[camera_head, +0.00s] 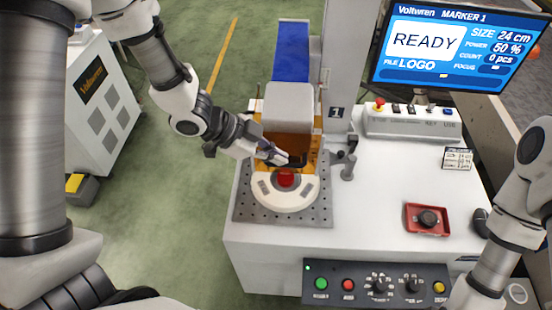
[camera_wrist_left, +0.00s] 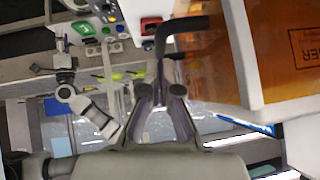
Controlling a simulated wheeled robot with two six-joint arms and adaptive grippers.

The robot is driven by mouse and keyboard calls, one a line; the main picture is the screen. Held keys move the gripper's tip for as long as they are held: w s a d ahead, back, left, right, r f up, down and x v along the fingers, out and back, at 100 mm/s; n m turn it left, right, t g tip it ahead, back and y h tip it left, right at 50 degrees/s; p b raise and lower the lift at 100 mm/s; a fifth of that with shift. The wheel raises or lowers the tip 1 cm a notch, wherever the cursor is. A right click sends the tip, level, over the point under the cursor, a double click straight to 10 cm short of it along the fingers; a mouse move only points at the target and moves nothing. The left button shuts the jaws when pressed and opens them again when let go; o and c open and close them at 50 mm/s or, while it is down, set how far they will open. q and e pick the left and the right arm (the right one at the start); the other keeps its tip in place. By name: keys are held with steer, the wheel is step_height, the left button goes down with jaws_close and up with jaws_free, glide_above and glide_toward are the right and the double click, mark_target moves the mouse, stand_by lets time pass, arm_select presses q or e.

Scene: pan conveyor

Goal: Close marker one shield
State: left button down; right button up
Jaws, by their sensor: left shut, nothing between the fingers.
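The amber see-through shield (camera_head: 268,133) is on marker one, under the pale marker head (camera_head: 288,105) and behind the round white fixture (camera_head: 266,192) with its red centre. The fixture's front stands clear of the shield. The shield fills the upper right of the left wrist view (camera_wrist_left: 280,60), with a dark bent handle (camera_wrist_left: 185,27) beside it. My left gripper (camera_head: 290,159) is shut and empty in front of the shield's lower part. In the wrist view its fingers (camera_wrist_left: 162,92) lie close to the handle's end; I cannot tell whether they touch.
The screen (camera_head: 450,45) reads MARKER 1, READY. A button panel (camera_head: 375,283) is on the front. Tabletop around the knob is mostly clear.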

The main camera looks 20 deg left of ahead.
arm_select(q)
steer(key=shift+a+f, duration=0.25)
steer(key=shift+f, duration=0.15)
steer(key=shift+d, duration=0.2)
step_height(320, 180, down, 14)
steer(key=b, duration=0.9)
steer(key=shift+s, duration=0.25)
steer(key=shift+a+r, duration=0.1)
